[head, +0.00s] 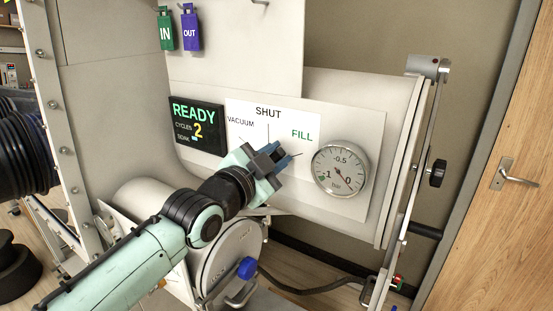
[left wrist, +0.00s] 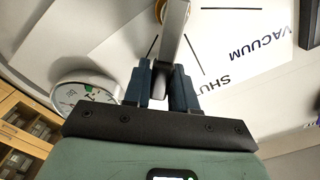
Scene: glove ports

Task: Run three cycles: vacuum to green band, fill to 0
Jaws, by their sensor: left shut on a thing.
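My left gripper (head: 275,167) is shut on the grey valve lever (left wrist: 174,35), which shows between its fingers in the left wrist view. The lever lies between the SHUT line and the FILL line there; its exact angle is hard to tell. In the head view my gripper hides the lever and its hub. The white label panel (head: 245,112) reads VACUUM, SHUT and FILL. The round gauge (head: 340,167) is right of my gripper, marked -1, -0.5 and 0, with green near -1. Its thin needle is hard to read. The display (head: 197,126) reads READY, CYCLES 2. My right gripper is out of view.
A green IN tag (head: 165,32) and a purple OUT tag (head: 190,30) hang above the display. A round hatch (head: 232,258) with a blue knob (head: 247,267) is below my arm.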

